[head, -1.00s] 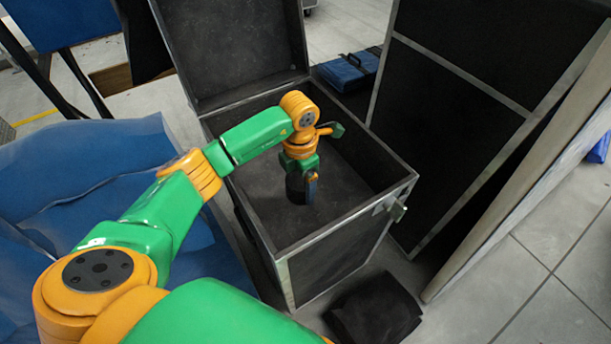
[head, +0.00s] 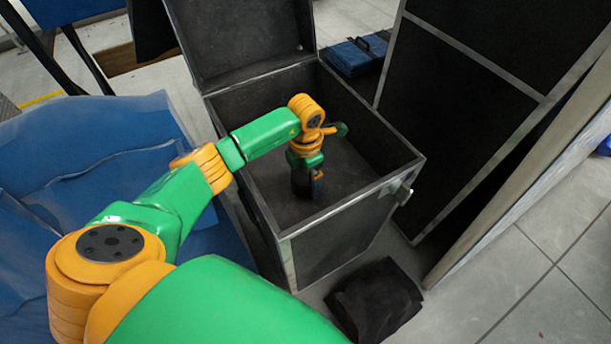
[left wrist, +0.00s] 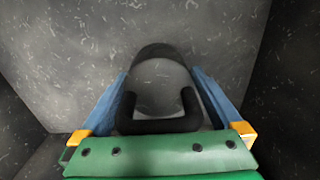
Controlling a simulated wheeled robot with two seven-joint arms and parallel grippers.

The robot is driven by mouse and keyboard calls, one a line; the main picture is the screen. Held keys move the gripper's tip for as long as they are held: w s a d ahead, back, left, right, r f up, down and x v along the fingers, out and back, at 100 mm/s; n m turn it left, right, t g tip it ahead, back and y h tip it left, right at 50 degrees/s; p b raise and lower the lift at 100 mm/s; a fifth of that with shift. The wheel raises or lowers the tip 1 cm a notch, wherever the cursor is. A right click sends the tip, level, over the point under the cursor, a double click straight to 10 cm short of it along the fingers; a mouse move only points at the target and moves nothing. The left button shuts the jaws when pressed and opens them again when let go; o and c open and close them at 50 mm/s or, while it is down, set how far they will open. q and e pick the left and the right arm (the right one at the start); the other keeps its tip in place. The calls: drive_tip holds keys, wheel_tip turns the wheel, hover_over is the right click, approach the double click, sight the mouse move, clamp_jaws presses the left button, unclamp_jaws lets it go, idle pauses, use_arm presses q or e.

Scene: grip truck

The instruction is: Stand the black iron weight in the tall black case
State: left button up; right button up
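The tall black case (head: 335,240) stands open with its lid (head: 245,45) up at the back. My left gripper (head: 309,187) points down inside the case's opening, toward its front half. The black iron weight (head: 300,184) shows as a dark shape under the gripper. In the left wrist view, the weight's looped handle (left wrist: 160,124) faces the camera, upright between the blue fingers of my left gripper (left wrist: 158,76), which lie along both sides of the weight. The speckled case floor (left wrist: 70,55) is behind it. I cannot tell whether the weight's base touches the floor. My right gripper is out of view.
A large black panel with metal edging (head: 470,90) leans close on the right of the case. A black cloth-like bundle (head: 375,300) lies on the floor in front. A blue bag (head: 355,55) lies behind. Blue covered material (head: 90,150) fills the left. Tiled floor is clear at right.

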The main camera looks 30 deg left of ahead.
use_arm(q)
wheel_tip(320, 180, up, 11)
drive_tip(key=shift+r+p, duration=0.2)
drive_tip(key=shift+p, duration=0.7)
drive_tip(key=shift+r, duration=0.35)
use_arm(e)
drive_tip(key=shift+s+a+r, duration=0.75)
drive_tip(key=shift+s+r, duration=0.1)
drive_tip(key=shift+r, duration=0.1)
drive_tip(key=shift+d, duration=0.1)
